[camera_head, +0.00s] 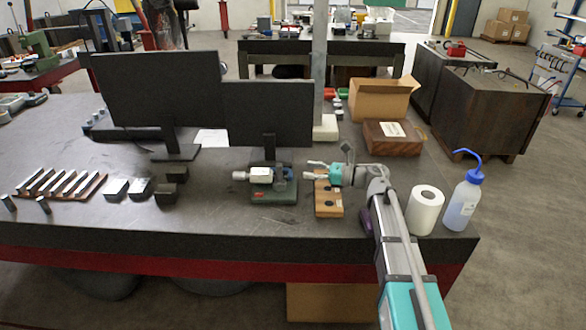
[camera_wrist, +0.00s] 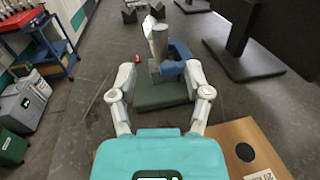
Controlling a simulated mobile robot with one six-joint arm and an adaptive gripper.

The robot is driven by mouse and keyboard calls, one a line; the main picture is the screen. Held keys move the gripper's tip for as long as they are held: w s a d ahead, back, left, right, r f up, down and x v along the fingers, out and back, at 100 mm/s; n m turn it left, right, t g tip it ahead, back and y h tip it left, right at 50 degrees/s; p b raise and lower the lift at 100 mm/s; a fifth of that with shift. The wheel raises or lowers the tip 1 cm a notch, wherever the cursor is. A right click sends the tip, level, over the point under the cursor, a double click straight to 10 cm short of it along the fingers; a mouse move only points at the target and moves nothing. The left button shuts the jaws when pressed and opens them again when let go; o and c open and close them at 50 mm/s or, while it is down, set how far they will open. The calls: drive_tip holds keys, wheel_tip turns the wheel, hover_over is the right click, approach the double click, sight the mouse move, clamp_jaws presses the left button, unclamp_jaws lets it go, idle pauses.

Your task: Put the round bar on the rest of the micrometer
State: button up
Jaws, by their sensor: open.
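The micrometer stands on a dark green base (camera_head: 274,190) near the table's middle, with a blue part facing my gripper. The base shows ahead in the wrist view (camera_wrist: 162,92). A short pale grey cylinder, which looks like the round bar (camera_head: 262,174), lies at the top of the micrometer. It also shows in the wrist view (camera_wrist: 159,42); I cannot tell exactly how it is seated. My gripper (camera_head: 311,170) is open just right of the micrometer, fingers pointing at it. In the wrist view its fingers (camera_wrist: 160,74) are spread, with nothing held between them.
A wooden block (camera_head: 328,208) with dark holes stands under my gripper. Two monitors (camera_head: 268,112) stand behind the micrometer. A paper roll (camera_head: 426,210) and wash bottle (camera_head: 463,203) are at the right. Steel blocks (camera_head: 140,187) and bars lie left. Table in front of the micrometer is clear.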

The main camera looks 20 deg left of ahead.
drive_tip(key=shift+d, duration=1.05)
